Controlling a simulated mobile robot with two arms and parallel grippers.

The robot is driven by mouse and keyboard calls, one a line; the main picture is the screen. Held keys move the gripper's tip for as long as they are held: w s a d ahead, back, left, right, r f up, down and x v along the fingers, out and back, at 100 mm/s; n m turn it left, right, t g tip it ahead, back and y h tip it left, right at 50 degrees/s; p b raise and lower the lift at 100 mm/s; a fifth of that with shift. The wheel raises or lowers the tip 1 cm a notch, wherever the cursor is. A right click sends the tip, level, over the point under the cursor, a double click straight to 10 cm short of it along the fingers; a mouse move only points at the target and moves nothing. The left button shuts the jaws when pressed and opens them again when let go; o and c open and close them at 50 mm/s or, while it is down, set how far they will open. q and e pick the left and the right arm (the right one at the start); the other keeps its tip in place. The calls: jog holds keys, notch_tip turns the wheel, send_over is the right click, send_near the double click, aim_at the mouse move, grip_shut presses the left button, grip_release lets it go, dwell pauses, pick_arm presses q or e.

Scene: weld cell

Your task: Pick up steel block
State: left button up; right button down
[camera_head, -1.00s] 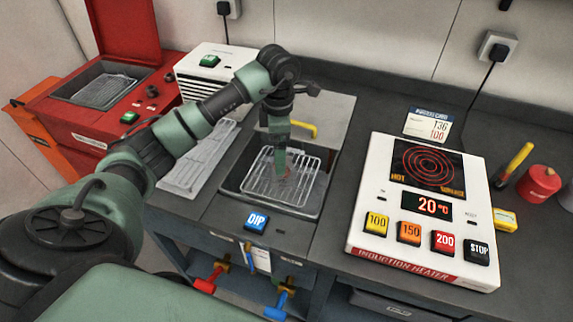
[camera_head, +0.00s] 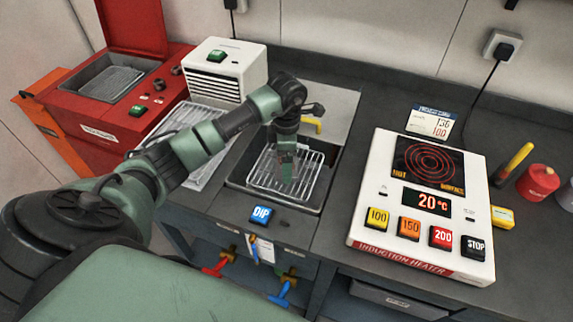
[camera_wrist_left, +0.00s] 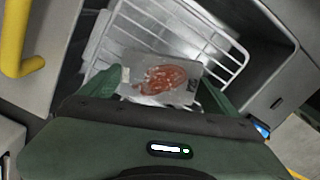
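The steel block (camera_wrist_left: 166,78) is a small grey block with a reddish, rough patch on its upper face. In the left wrist view it lies in the wire basket (camera_wrist_left: 228,58), between the two green fingers of my left gripper (camera_wrist_left: 160,80). The fingers are spread, one on each side of the block; whether they touch it I cannot tell. In the head view my left gripper (camera_head: 287,174) points down into the basket (camera_head: 258,172) in the dip tank and hides most of the block. My right gripper is not in view.
The dip tank's rim (camera_head: 236,182) and the yellow handle (camera_wrist_left: 14,42) are close to my left gripper. The induction heater (camera_head: 366,190) stands at right, showing 20 °C. A white vented box (camera_head: 225,68) and a red open-lidded machine (camera_head: 95,113) stand at left.

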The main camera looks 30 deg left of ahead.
pick_arm(q)
jog(key=shift+w+r, duration=0.1)
jog(key=shift+c, duration=0.8)
jog(key=shift+r, duration=0.1)
